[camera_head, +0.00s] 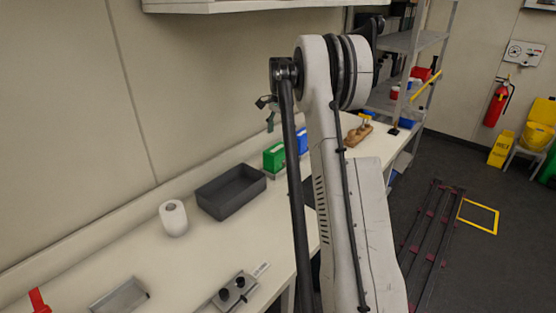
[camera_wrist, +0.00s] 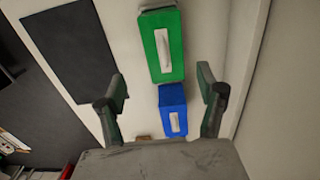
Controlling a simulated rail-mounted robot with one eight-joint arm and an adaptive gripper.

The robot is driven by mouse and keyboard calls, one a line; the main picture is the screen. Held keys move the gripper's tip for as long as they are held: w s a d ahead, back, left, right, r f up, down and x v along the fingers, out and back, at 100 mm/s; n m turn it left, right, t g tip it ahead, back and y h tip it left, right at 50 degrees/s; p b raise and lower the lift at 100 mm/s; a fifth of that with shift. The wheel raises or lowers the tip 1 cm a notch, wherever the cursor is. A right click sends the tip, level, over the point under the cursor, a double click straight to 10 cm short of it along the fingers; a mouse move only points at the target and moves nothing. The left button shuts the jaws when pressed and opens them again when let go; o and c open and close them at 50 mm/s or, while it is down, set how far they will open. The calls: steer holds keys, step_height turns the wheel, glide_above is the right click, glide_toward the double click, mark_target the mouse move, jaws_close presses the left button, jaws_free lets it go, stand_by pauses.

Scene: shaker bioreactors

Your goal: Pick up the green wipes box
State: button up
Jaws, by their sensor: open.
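The green wipes box (camera_head: 274,158) stands on the bench near the back wall, with a blue box (camera_head: 302,141) just beyond it. In the wrist view the green box (camera_wrist: 163,45) shows from above with a white wipe on its top, and the blue box (camera_wrist: 172,110) lies below it in the picture. My gripper (camera_wrist: 163,92) is open and empty. Its two fingers stand on either side of the blue box in the picture, with the green box ahead of the fingertips. In the head view my gripper (camera_head: 268,110) hangs above the green box, apart from it.
A dark grey tray (camera_head: 231,191) and a white paper roll (camera_head: 173,218) stand left of the green box. A wooden item (camera_head: 358,133) is farther right. The wall runs close behind the boxes.

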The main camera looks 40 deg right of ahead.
mark_target(277, 148)
step_height(277, 148, down, 4)
steer(key=shift+f, duration=0.2)
steer(key=f, duration=0.3)
steer(key=a+f+p, duration=0.1)
steer(key=shift+w+f, duration=0.15)
steer(key=shift+w, duration=0.2)
steer(key=shift+f, duration=0.55)
steer(key=c, duration=1.3)
